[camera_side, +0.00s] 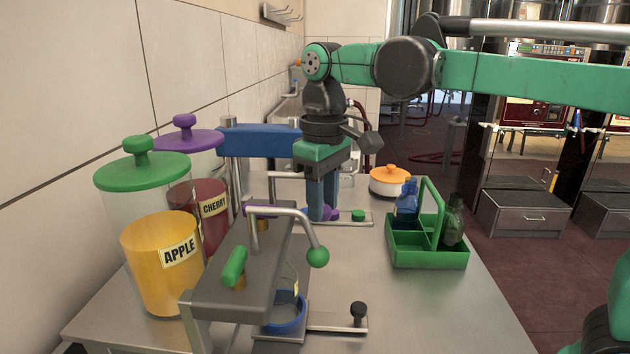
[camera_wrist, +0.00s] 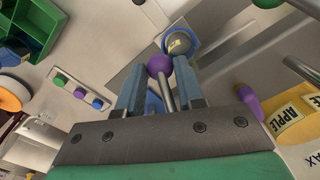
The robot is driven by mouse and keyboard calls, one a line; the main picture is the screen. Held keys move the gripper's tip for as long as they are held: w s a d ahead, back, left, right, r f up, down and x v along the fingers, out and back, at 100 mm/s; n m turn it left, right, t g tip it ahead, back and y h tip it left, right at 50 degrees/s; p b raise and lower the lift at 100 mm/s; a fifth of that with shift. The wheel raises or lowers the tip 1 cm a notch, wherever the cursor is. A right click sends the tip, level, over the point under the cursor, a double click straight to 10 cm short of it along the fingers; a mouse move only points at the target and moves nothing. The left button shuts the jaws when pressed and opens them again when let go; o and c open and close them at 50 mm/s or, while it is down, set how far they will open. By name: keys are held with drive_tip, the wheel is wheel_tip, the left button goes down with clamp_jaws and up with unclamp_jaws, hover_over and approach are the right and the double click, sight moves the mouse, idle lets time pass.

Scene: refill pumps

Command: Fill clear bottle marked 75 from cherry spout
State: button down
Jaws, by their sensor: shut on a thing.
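My gripper (camera_side: 322,212) points down behind the valve block. Its light-blue fingers, also in the wrist view (camera_wrist: 160,88), are shut on the purple-tipped spout (camera_wrist: 158,65). The clear bottle (camera_side: 294,281) stands in a blue ring (camera_side: 290,322) below the block in the side view, partly hidden by it; its marking is unreadable. In the wrist view the ring (camera_wrist: 165,36) lies just beyond the purple ball. The cherry jar (camera_side: 190,189) holds dark red liquid under a purple lid and is partly hidden by the apple jar. A purple valve handle (camera_side: 262,210) sits on the block.
The apple jar (camera_side: 160,262) stands at the left. A green-tipped spout (camera_side: 318,257) and green valve handle (camera_side: 235,267) are nearer the side camera. A green carrier (camera_side: 428,257) holds blue and dark green bottles. An orange-lidded pot (camera_side: 389,187) stands behind it. The front right counter is clear.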

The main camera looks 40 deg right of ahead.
drive_tip(key=shift+f, duration=2.4)
idle(4.5)
drive_tip(key=shift+r, duration=2.05)
drive_tip(key=shift+c, duration=2.4)
unclamp_jaws()
drive_tip(key=shift+r, duration=0.1)
